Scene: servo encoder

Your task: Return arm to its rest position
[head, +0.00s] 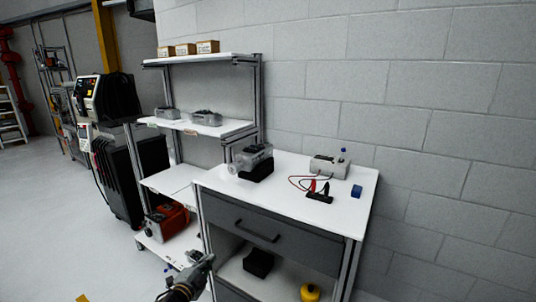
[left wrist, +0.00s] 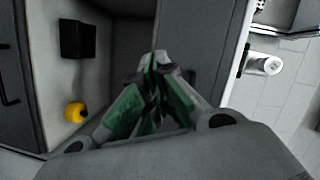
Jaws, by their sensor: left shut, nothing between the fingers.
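My left gripper (head: 203,262) is low in the head view, in front of the workbench (head: 345,222) and below its drawer (head: 268,228). It also shows in the left wrist view (left wrist: 155,62), where its green-padded fingers are together and hold nothing. My right gripper is not in view. On the bench top stand a grey servo-like device on a black block (head: 254,163) and a light grey box with a blue knob (head: 328,167). Red and black leads run to a black clip piece (head: 320,194). A small blue block (head: 356,191) lies at the right.
The open lower shelf holds a black box (head: 258,262) and a yellow round object (head: 310,292). A shelf rack (head: 212,127) with bins, cartons and a red case (head: 166,221) stands left of the bench. A welder-like machine (head: 108,98) is further left.

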